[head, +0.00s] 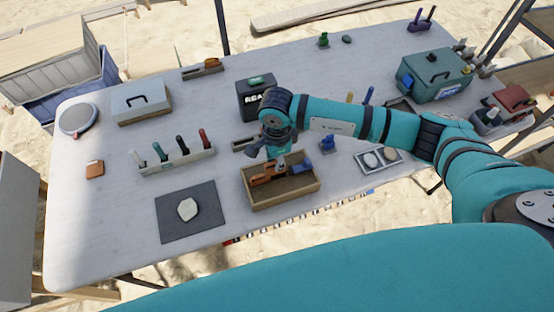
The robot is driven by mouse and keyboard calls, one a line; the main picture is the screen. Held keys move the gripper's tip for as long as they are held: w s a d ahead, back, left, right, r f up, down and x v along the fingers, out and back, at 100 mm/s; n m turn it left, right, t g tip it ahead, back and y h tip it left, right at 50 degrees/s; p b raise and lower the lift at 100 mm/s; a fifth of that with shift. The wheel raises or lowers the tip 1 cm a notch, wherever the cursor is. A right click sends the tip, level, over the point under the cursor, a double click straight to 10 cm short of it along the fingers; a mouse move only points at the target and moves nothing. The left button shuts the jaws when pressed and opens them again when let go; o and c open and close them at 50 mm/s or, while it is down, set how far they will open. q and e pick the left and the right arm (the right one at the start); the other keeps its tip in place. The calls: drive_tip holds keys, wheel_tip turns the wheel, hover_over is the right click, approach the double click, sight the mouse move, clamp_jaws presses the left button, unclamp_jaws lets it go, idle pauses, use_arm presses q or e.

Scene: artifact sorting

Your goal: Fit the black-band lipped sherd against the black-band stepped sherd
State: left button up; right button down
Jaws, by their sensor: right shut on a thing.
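My right gripper (280,160) reaches down into a small wooden tray (285,197) near the table's front edge. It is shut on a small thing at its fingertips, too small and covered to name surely. Orange-brown pieces (263,178), perhaps sherds, lie in the tray just left of the fingertips. A blue piece (302,166) is at the tray's right end. I cannot make out any black band, lip or step, so I cannot tell the two sherds apart. My left gripper is not in view.
A dark mat (170,228) with a pale stone-like piece (187,209) lies left of the tray. Behind are a rack (180,162) of upright tools and a black box (255,97). A framed two-disc holder (379,158) is to the right. The front left table is clear.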

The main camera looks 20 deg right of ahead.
drive_tip(key=shift+b, duration=0.55)
idle(0.7)
drive_tip(key=shift+f+b, duration=2.3)
drive_tip(key=shift+f, duration=0.05)
drive_tip(key=c, duration=1.3)
unclamp_jaws()
drive_tip(key=shift+r, duration=0.1)
wheel_tip(320, 180, up, 12)
drive_tip(key=shift+f, duration=0.1)
